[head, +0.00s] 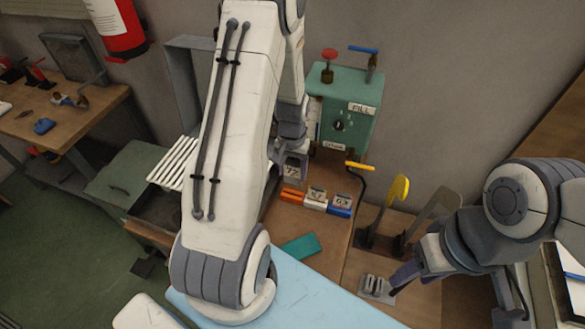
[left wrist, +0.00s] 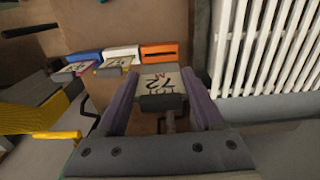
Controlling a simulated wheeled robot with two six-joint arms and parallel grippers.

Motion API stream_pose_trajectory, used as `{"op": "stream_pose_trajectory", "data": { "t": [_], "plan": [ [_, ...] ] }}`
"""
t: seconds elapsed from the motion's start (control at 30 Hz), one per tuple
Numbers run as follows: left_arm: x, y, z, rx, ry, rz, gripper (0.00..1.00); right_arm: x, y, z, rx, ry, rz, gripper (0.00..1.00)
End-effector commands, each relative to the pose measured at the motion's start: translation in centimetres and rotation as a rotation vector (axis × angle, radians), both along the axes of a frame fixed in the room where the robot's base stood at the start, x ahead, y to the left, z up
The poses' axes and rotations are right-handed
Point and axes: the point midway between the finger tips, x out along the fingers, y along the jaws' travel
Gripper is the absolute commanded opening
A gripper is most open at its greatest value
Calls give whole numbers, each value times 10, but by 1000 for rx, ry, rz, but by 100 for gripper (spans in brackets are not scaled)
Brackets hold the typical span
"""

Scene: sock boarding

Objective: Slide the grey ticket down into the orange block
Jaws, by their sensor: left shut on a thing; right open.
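The grey ticket (head: 292,171) marked 72 is gripped by my left gripper (left wrist: 160,88), whose purple fingers lie on either side of it in the left wrist view. The ticket (left wrist: 158,83) hangs just above the orange block (head: 291,196). In the left wrist view the orange block (left wrist: 160,52) has a dark slot along its top, and the ticket appears apart from it. In the head view my left arm hides part of the gripper. My right gripper (head: 402,277) is open and empty, low at the right.
A white block (head: 315,203) and a blue block (head: 340,212), each with a ticket, stand beside the orange one. A green box (head: 345,105) stands behind, and a white radiator (left wrist: 262,45) is at the side. A teal block (head: 301,247) lies in front.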

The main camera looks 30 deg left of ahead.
Motion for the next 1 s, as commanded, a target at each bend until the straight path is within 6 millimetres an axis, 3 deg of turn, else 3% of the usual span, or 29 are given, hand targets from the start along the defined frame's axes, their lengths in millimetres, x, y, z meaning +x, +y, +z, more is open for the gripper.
{"op": "stream_pose_trajectory", "data": {
  "t": [0.4,1.0],
  "plan": [
    [0,0,-40,0,0,0,43,0,0,-30,0,0,1,50],
    [0,0,-42,0,-1,0,43,0,0,-31,0,0,1,50]
  ]
}}
